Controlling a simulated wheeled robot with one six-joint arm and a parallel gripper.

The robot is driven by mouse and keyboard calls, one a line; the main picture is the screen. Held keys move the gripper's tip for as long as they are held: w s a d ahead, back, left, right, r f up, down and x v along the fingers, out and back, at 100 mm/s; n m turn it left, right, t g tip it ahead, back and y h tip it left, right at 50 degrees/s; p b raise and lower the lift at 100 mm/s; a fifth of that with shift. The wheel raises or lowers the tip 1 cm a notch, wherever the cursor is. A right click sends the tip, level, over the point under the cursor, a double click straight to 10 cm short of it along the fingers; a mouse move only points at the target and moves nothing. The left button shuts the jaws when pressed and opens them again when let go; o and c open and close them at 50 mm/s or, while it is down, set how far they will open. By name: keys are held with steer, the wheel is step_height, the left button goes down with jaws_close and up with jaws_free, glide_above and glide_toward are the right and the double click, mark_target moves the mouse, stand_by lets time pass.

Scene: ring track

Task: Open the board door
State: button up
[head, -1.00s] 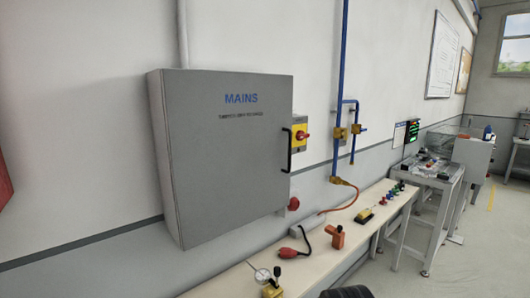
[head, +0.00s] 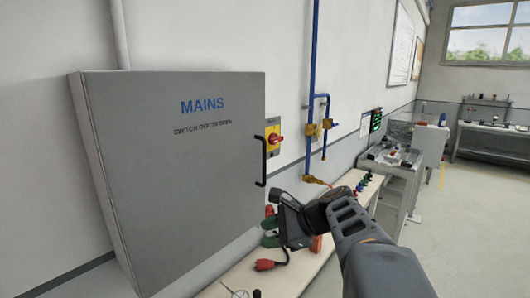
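The board is a grey wall box marked MAINS, and its door (head: 180,150) is shut. A black vertical bar handle (head: 261,160) is at the door's right edge. My gripper (head: 269,232) is in the head view below the handle, pointing left, with its two green-tipped fingers apart and nothing seen between them. It is clear of the handle in the picture; its exact depth from the door is hard to tell.
A yellow switch with a red knob (head: 279,140) is on the wall just right of the handle. Below is a bench (head: 222,283) with a red plug (head: 270,264) and small parts. Blue pipes (head: 313,95) run up the wall. Open floor (head: 445,235) lies at right.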

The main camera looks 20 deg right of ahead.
steer(key=w+d+r+m+t+y+p, duration=0.2)
steer(key=d+r+m+t, duration=0.55)
steer(key=d+r, duration=0.5)
steer(key=m+p, duration=0.1)
steer(key=p, duration=0.1)
glide_above(264, 182)
steer(key=shift+w+d+r, duration=0.15)
steer(key=shift+w+r, duration=0.15)
steer(key=shift+r, duration=0.1)
steer(key=shift+c, duration=0.4)
jaws_close()
